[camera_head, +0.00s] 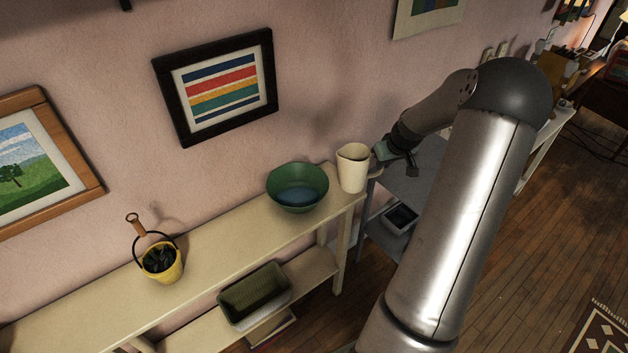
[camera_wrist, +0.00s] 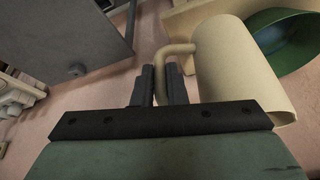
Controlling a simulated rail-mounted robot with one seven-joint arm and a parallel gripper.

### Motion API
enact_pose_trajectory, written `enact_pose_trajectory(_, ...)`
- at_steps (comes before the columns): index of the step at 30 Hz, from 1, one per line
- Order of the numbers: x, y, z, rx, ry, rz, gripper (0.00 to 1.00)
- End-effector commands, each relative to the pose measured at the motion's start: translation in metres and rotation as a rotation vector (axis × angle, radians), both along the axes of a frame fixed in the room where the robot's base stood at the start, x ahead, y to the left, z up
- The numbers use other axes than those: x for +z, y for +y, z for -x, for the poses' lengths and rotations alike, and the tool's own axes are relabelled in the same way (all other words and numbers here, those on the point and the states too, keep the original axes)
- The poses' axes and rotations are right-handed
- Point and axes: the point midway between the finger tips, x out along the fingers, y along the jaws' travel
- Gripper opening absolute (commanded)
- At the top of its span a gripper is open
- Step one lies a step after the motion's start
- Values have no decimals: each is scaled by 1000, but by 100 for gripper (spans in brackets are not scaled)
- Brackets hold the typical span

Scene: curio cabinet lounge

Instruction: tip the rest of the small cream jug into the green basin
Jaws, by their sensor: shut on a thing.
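The small cream jug (camera_head: 353,168) is upright at the right end of the cream shelf table. I cannot tell whether its base touches the top. My gripper (camera_head: 379,160) is to its right, shut on its handle. In the wrist view the fingers (camera_wrist: 160,86) close around the handle, and the jug's body (camera_wrist: 237,70) is to their right. The green basin (camera_head: 284,181) stands on the table just left of the jug, with a bluish patch in its bottom. It also shows in the wrist view (camera_wrist: 294,38), beyond the jug. The jug's contents are not visible.
A yellow bucket (camera_head: 164,275) with dark contents stands on the table (camera_head: 222,237) further left. A woven basket (camera_head: 254,293) is on the lower shelf. A grey unit (camera_head: 416,173) stands to the right. The pink wall with framed pictures (camera_head: 217,85) is behind.

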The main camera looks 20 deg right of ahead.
Motion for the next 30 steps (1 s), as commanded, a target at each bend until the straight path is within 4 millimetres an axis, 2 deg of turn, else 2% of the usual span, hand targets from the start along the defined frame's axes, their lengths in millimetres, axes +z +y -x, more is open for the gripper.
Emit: enact_pose_trajectory(30,0,29,43,-1,0,0,0)
